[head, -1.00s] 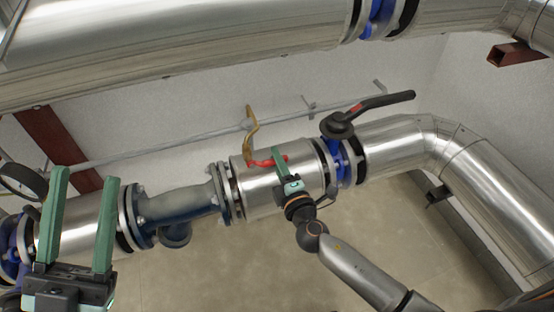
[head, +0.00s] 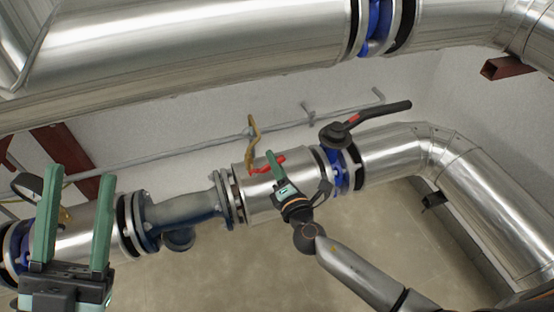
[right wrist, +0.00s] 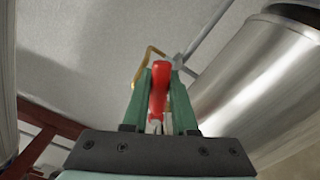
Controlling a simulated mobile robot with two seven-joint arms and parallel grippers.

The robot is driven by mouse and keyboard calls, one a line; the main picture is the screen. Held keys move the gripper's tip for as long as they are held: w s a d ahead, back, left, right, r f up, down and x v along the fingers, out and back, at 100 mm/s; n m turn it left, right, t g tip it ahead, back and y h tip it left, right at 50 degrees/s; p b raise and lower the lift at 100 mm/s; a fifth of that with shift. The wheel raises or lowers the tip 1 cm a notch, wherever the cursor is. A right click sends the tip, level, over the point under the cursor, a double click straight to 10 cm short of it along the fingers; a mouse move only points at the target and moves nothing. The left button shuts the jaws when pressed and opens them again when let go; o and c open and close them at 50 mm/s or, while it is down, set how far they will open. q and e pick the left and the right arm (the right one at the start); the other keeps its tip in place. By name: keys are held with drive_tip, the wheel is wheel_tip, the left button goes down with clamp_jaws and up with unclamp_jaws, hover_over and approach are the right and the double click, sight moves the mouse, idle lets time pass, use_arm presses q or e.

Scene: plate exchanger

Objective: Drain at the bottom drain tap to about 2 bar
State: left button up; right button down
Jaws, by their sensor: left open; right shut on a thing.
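The drain tap's red lever (head: 268,164) shows at the top of the lower silver pipe section in the head view. In the right wrist view the red lever (right wrist: 158,88) stands between the two green fingers. My right gripper (head: 272,160) is shut on this lever; its fingers touch it on both sides in the wrist view. A brass-coloured bent pipe (head: 253,140) rises beside the lever toward the wall, and it also shows in the right wrist view (right wrist: 141,66). My left gripper (head: 78,205) is open and empty at the lower left, in front of the pipe.
A black-handled valve lever (head: 370,117) sits to the right on a blue flanged valve (head: 345,168). A blue-grey strainer body (head: 180,212) is left of the right gripper. A large silver pipe (head: 200,45) crosses above. A thin grey pipe (head: 190,154) runs along the wall.

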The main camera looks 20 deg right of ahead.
sight(266, 165)
drive_tip(key=r+n+p, duration=0.1)
drive_tip(key=a+n+p, duration=0.1)
drive_tip(key=shift+r+n, duration=0.4)
use_arm(q)
wheel_tip(266, 165, up, 5)
drive_tip(key=p, duration=0.2)
use_arm(e)
drive_tip(key=n, duration=0.1)
drive_tip(key=a+r+n, duration=0.1)
drive_tip(key=n, duration=0.1)
drive_tip(key=shift+a, duration=0.15)
drive_tip(key=n, duration=0.1)
drive_tip(key=a+n+p, duration=0.1)
drive_tip(key=shift+r+n, duration=0.15)
drive_tip(key=shift+n, duration=0.15)
use_arm(q)
drive_tip(key=w+a+f+n+g+y, duration=0.1)
drive_tip(key=w+f+n+y, duration=0.4)
drive_tip(key=f, duration=0.4)
drive_tip(key=shift+w+a+f+y+p, duration=0.3)
drive_tip(key=shift+w+f+y, duration=0.15)
drive_tip(key=shift+y, duration=0.75)
use_arm(e)
drive_tip(key=shift+a, duration=0.15)
drive_tip(key=shift+s, duration=0.1)
drive_tip(key=c, duration=0.7)
unclamp_jaws()
